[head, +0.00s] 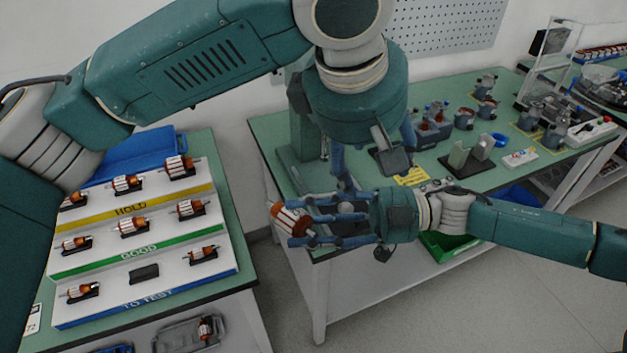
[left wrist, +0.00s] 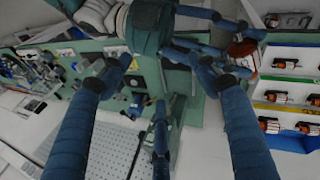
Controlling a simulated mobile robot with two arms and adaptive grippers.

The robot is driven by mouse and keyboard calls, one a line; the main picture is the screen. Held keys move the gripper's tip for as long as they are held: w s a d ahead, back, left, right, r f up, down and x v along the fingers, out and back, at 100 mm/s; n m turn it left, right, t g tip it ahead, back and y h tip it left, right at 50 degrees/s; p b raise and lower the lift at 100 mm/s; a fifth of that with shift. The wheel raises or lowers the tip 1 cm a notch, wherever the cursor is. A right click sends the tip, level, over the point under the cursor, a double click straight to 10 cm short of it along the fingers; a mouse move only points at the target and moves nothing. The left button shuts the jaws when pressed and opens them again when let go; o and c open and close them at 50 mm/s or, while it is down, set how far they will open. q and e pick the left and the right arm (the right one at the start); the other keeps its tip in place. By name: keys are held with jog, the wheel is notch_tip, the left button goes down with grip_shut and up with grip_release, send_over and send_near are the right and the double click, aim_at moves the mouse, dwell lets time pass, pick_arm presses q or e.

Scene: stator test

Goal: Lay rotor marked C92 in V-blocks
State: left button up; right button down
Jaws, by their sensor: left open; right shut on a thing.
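A rotor (head: 291,219) with copper-orange windings is held in my right gripper (head: 305,226), whose blue fingers are shut on it in front of the table's near left corner. The rotor also shows in the left wrist view (left wrist: 243,54), partly covered by the fingers. Its marking cannot be read. My left gripper (head: 373,160) is open and empty, pointing down above the right gripper's fingers; its spread fingers show in the left wrist view (left wrist: 160,88). What look like the V-blocks (head: 458,156), two upright pale blocks on a dark base, stand empty on the green table to the right.
A tiered rack (head: 100,238) labelled HOLD, GOOD and TO TEST holds several rotors at left; one black cradle (head: 143,273) in the TO TEST row is empty. The green table (head: 432,163) also carries a yellow label, several grey-and-copper parts and a blue ring (head: 500,140).

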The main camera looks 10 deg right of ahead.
aim_at(296, 213)
jog(key=shift+a+r, duration=0.1)
pick_arm(q)
jog(key=s+a+y, duration=0.3)
jog(key=a+y, duration=0.3)
jog(key=a, duration=0.3)
jog(key=shift+t, duration=0.4)
jog(key=x, duration=1.1)
jog(key=shift+d+f, duration=0.2)
jog(key=shift+f, duration=0.15)
grip_shut()
pick_arm(e)
jog(key=c, duration=0.9)
grip_release()
jog(key=shift+w, duration=0.1)
